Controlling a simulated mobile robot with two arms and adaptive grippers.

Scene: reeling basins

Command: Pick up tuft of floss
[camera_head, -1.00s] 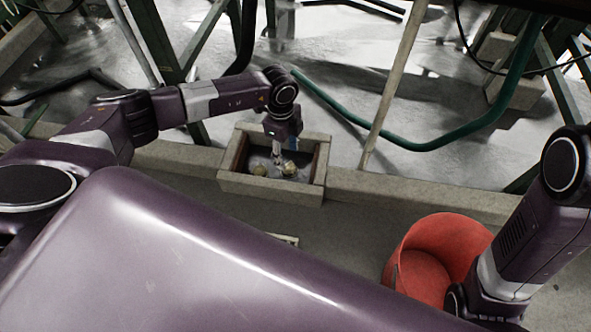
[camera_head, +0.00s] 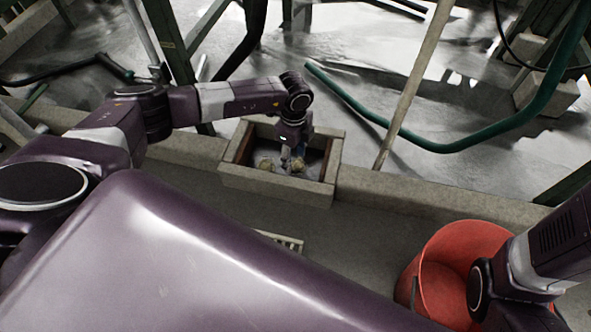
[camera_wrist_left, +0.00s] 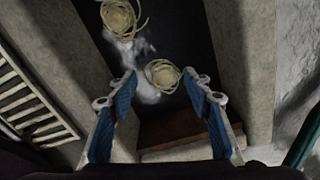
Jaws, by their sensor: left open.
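A white wispy tuft of floss (camera_wrist_left: 148,92) lies in a stone-walled basin (camera_head: 232,179). In the left wrist view it shows between and just beyond my fingertips, partly under a pale coiled bundle (camera_wrist_left: 163,74). A second coiled bundle (camera_wrist_left: 120,18) lies farther up that view, with more white wisps beside it. My left gripper (camera_wrist_left: 163,86) is open, with blue-padded fingers apart on either side of the nearer bundle. In the head view my left gripper (camera_head: 292,163) reaches down into the basin. Contact cannot be told. My right gripper is not visible.
Stone walls enclose the basin closely around my left gripper. A pale slatted grate (camera_wrist_left: 32,105) lies beside it. A red tub (camera_head: 440,290) stands at right, partly behind my right arm. A leaning pole (camera_head: 410,95) and green hose (camera_head: 425,147) are behind the basin.

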